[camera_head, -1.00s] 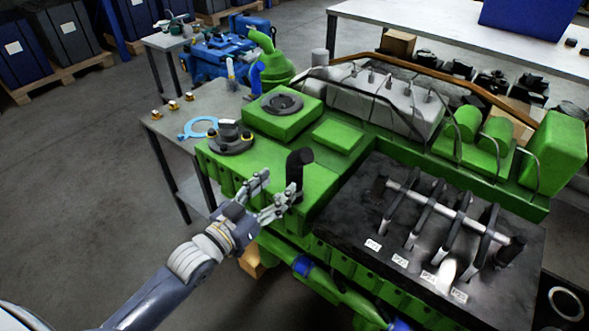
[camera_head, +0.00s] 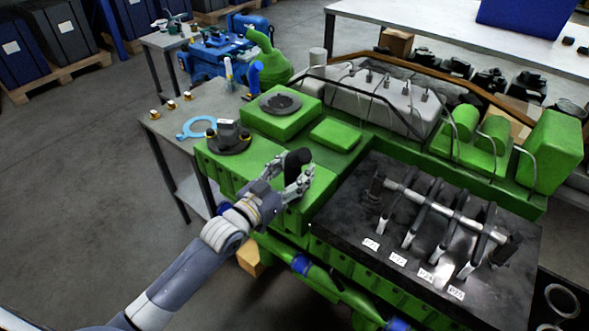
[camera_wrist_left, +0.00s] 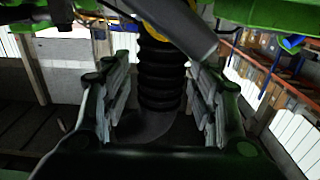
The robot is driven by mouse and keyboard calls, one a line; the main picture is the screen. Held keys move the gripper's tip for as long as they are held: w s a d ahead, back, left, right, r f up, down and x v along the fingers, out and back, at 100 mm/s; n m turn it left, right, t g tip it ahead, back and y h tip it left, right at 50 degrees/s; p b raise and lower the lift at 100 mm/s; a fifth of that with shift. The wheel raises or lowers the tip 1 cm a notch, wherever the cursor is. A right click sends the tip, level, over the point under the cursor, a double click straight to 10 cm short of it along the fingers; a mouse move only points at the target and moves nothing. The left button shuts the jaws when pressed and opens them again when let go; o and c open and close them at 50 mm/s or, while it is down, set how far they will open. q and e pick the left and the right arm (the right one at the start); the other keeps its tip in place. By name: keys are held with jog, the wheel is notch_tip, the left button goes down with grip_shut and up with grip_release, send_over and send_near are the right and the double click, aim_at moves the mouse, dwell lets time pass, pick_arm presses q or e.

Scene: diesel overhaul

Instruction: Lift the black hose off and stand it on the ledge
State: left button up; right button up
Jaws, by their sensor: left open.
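The black hose (camera_head: 299,157) stands at the front of the green engine; its top shows above my left gripper (camera_head: 288,172) in the head view and its lower part is hidden by the fingers. In the left wrist view, the ribbed hose (camera_wrist_left: 162,75) runs between the two fingers of my left gripper (camera_wrist_left: 165,90), which are open with gaps visible on both sides. The engine's flat green top (camera_head: 222,172) lies to the left of the hose; which surface is the ledge is not certain. My right gripper is not in view.
A black flanged part (camera_head: 229,138) sits on the green top behind the gripper. A dark tray (camera_head: 335,215) with a rocker shaft and labels lies to the right. A grey side table (camera_head: 165,130) with a blue ring (camera_head: 190,131) stands at the left.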

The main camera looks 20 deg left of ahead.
pick_arm(q)
grip_shut()
jog(key=shift+r, duration=0.1)
notch_tip(320, 180, up, 9)
jog(key=shift+r+p, duration=0.15)
jog(key=shift+p, duration=0.3)
jog(key=shift+r+p, duration=0.3)
jog(key=shift+r, duration=0.3)
jog(key=shift+r+p, duration=0.8)
jog(key=shift+p, duration=0.1)
